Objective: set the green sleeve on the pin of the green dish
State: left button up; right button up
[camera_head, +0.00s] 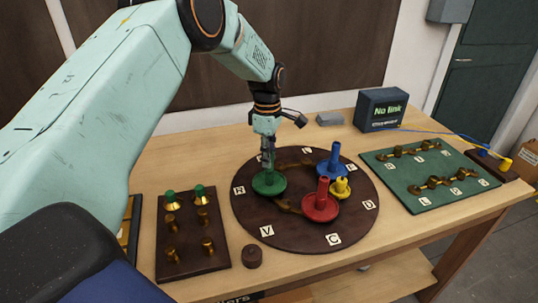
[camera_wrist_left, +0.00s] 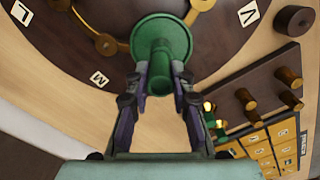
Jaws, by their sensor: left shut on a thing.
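My left gripper (camera_head: 267,163) points down over the green dish (camera_head: 270,184), on the left part of the round dark board. In the left wrist view, my left gripper (camera_wrist_left: 159,82) is shut on the green sleeve (camera_wrist_left: 158,70), with one finger on each side. The sleeve lines up with the middle of the green dish (camera_wrist_left: 179,31). It covers the dish's pin, and I cannot tell whether it is seated or just above. In the head view the fingers largely hide the sleeve. My right gripper is not in view.
A red dish (camera_head: 320,209), a blue dish (camera_head: 323,168) and a yellow piece (camera_head: 342,188) stand close by on the round board (camera_head: 250,220). A dark peg block (camera_head: 190,262) is at front left. A green board (camera_head: 403,189) and a "No link" box (camera_head: 382,110) are right.

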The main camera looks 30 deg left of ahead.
pick_arm(q)
jog(key=shift+s+d+r, duration=0.2)
jog(key=shift+r, duration=0.1)
jog(key=shift+w+a+f, duration=0.2)
jog(key=shift+f, duration=0.3)
jog(key=shift+s+d, duration=0.15)
jog(key=shift+s, duration=0.05)
jog(key=shift+f, duration=0.2)
jog(key=o, duration=1)
jog(key=shift+w, duration=0.1)
